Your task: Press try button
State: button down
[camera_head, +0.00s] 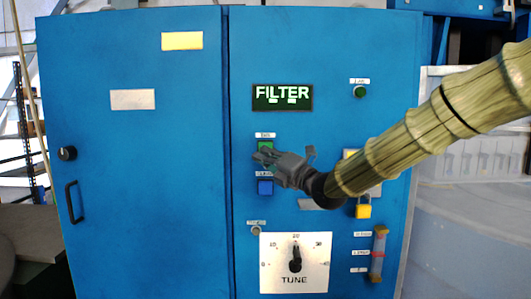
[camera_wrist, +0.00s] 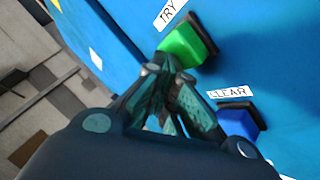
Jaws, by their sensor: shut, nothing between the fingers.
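The try button is a green square push button (camera_wrist: 190,45) with a white TRY label (camera_wrist: 169,12) beside it in the wrist view. It also shows in the head view (camera_head: 266,146), partly hidden by my fingers. My gripper (camera_wrist: 168,68) is shut and empty. Its fingertips are at the lower left edge of the green button in the wrist view; I cannot tell whether they touch it. In the head view my gripper (camera_head: 260,156) reaches in from the right, between the green button and the blue button.
A blue CLEAR button (camera_wrist: 240,121) sits close by, below the green one in the head view (camera_head: 265,188). The blue cabinet (camera_head: 130,200) also carries a FILTER display (camera_head: 282,97), a TUNE dial (camera_head: 295,262), a yellow padlock (camera_head: 363,210) and a lever (camera_head: 378,255).

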jog(key=shift+s+b, duration=0.5)
jog(key=shift+s, duration=0.25)
jog(key=s+b, duration=0.3)
jog(key=s, duration=0.2)
dwell(0.3)
jog(key=shift+b, duration=0.3)
